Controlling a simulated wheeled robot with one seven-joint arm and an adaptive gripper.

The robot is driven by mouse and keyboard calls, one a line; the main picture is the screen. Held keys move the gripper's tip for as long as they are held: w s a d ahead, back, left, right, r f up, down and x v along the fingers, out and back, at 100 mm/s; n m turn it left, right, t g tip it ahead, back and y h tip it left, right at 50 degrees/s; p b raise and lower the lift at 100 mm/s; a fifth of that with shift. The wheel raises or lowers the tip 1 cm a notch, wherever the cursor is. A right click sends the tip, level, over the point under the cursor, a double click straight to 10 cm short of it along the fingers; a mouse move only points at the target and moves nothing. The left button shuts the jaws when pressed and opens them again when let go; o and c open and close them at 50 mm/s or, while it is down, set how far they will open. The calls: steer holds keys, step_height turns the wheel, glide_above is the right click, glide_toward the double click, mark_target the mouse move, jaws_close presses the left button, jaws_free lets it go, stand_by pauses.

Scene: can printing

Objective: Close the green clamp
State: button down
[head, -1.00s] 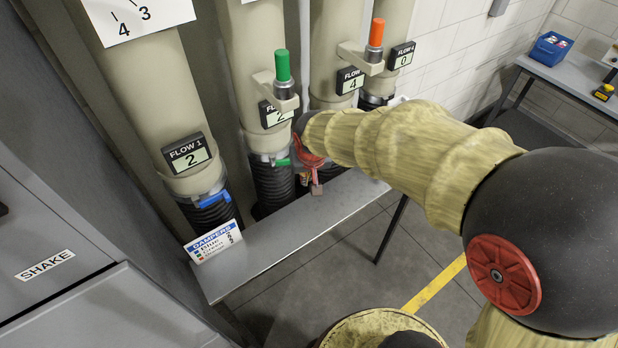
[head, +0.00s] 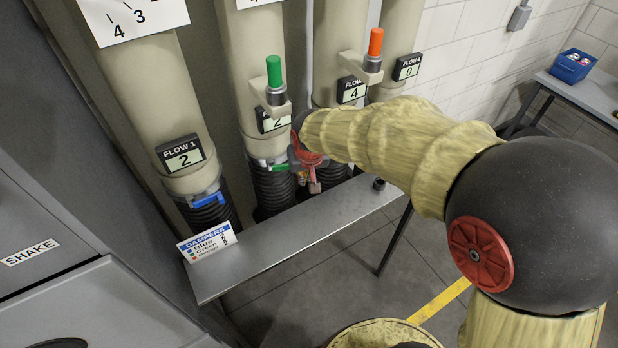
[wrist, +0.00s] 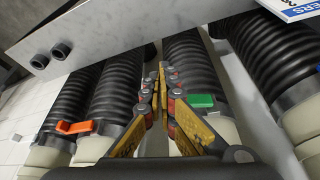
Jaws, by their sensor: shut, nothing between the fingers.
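The green clamp (wrist: 201,101) is a small green lever on a metal band round the second black ribbed hose. In the wrist view it lies just right of my gripper's right finger. I cannot tell whether they touch. In the head view only a small part of the green clamp (head: 279,167) shows, left of my gripper (head: 312,182), and my wrist hides much of that area. My gripper (wrist: 161,74) is shut and empty, its fingertips in front of the hose beside the green clamp.
An orange clamp (wrist: 74,127) sits on another hose, and a blue clamp (head: 211,199) on the Flow 1 pipe. A metal shelf (head: 290,222) with a Dampers sign (head: 208,242) runs in front of the hoses. Neighbouring hoses stand close on both sides.

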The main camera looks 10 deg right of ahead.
steer(key=w, duration=0.1)
steer(key=w+d+b, duration=0.1)
steer(key=shift+w+d, duration=0.25)
steer(key=shift+w, duration=0.15)
steer(key=shift+b, duration=0.3)
steer(key=shift+s+a, duration=0.55)
steer(key=shift+a, duration=0.05)
